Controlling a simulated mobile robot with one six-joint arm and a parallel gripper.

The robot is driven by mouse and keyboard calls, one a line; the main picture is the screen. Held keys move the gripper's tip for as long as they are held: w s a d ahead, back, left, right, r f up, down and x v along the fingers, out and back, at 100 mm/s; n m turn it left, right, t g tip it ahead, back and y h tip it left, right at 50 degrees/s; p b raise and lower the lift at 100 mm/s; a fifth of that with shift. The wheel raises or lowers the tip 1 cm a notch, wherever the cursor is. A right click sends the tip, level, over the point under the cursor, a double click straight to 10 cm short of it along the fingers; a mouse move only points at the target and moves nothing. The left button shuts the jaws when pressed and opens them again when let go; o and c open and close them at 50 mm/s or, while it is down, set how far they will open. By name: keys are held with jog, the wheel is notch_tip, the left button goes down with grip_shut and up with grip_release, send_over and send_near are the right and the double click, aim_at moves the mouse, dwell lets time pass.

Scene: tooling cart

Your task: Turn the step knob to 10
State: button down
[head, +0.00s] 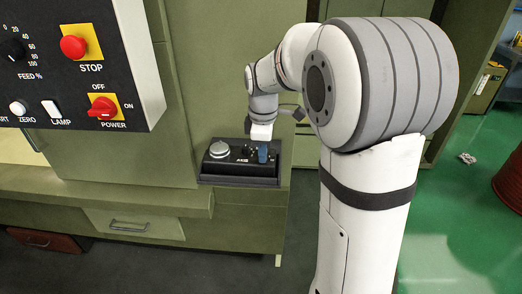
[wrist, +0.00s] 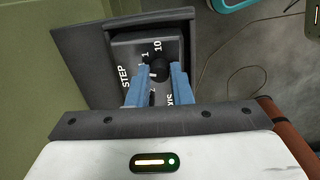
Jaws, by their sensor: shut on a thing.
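The step knob (wrist: 159,67) is a small round black knob on the grey face of a control box, and it shows in the wrist view. The word STEP and the numbers 1 and 10 are printed around it. My gripper (wrist: 157,78) has two blue fingers, one on each side of the knob, shut on it. A pale mark shows near the knob, but I cannot tell which number the knob points to. In the head view the control box (head: 213,168) sits on a ledge, with my gripper (head: 262,153) at its right part; the fingers hide the step knob there.
A silver dial (head: 219,149) stands on the left of the control box. A large panel (head: 60,100) with a red stop button (head: 73,47) and a red power switch (head: 103,107) hangs at the upper left. Green floor (head: 455,215) is open at the right.

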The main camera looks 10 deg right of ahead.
jog(key=m, duration=0.3)
jog(key=shift+m, duration=0.4)
jog(key=m, duration=0.3)
jog(key=shift+m+b, duration=0.3)
jog(key=m, duration=0.4)
jog(key=shift+m, duration=1.9)
jog(key=c, duration=1.3)
grip_release()
